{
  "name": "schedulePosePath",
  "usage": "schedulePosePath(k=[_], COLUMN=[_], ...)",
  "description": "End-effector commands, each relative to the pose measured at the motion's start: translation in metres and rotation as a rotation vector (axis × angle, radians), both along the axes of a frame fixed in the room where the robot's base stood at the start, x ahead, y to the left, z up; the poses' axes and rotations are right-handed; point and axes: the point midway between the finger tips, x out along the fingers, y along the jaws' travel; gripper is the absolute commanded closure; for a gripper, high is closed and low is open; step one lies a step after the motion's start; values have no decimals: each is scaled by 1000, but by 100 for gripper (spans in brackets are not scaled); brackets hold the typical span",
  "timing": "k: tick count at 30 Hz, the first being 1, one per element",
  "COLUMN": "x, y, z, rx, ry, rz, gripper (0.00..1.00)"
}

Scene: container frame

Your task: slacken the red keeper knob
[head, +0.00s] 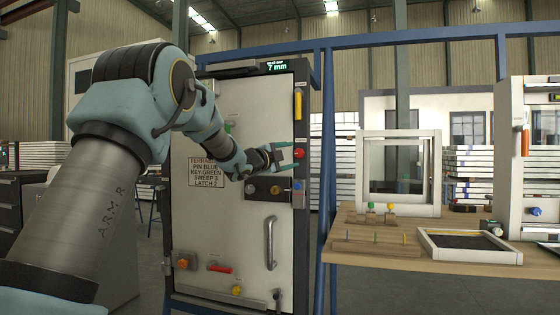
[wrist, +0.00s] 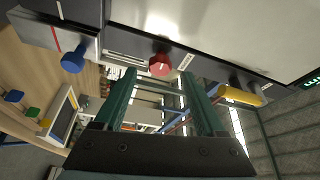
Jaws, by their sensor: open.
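The red keeper knob (head: 299,153) is on the dark right-hand frame of the tall pale door, between a yellow handle above and a blue knob below. My gripper (head: 288,156) is open in front of the frame at the red knob's height. In the wrist view, the red knob (wrist: 160,65) shows between and just past the tips of my green fingers (wrist: 158,80). I see no finger touching it; the exact gap is hard to tell.
The blue knob (wrist: 73,60) and yellow handle (wrist: 240,96) flank the red knob. The door (head: 215,220) carries a sign, a grey pull handle (head: 270,243) and a red lever (head: 219,269). A display (head: 277,66) reads 7 mm. A wooden bench (head: 385,250) stands right.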

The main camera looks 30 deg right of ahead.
Motion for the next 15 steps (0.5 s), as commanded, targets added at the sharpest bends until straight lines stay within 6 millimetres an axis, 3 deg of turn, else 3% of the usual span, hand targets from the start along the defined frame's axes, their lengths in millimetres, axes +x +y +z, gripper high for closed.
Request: schedulePosePath(k=[6, 15], x=[-18, -29], y=[39, 60], z=[-5, -7], rx=[0, 0], ry=[-1, 1], rz=[2, 1], gripper=[27, 27])
